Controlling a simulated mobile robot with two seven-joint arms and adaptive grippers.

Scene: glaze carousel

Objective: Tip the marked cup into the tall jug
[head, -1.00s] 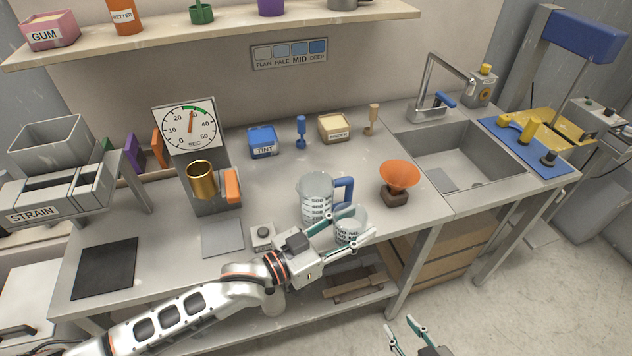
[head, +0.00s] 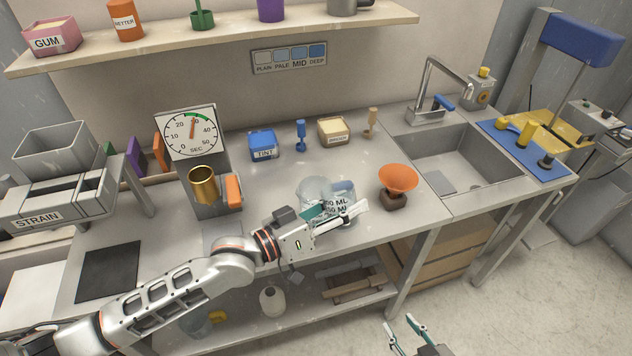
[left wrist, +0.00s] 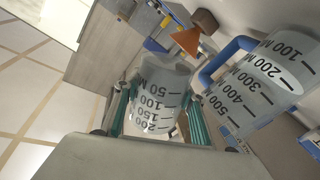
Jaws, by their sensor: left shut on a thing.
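The marked cup (head: 340,204), clear with ML marks, is between the fingers of my left gripper (head: 345,212), which is shut on it. In the left wrist view the cup (left wrist: 160,98) sits between the teal fingers, its contents unclear. The tall jug (head: 312,187), clear with a blue handle, stands on the worktop just behind the cup and is partly hidden by it. In the left wrist view the jug (left wrist: 258,85) is to the right of the cup, with a narrow gap. My right gripper (head: 399,323) is open and empty, in front of the bench.
An orange funnel (head: 398,178) on a dark base stands right of the jug. The sink (head: 455,160) is further right. A dial timer (head: 190,135) and brass cup (head: 203,185) stand to the left. A tint box (head: 263,145) and brushes are behind.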

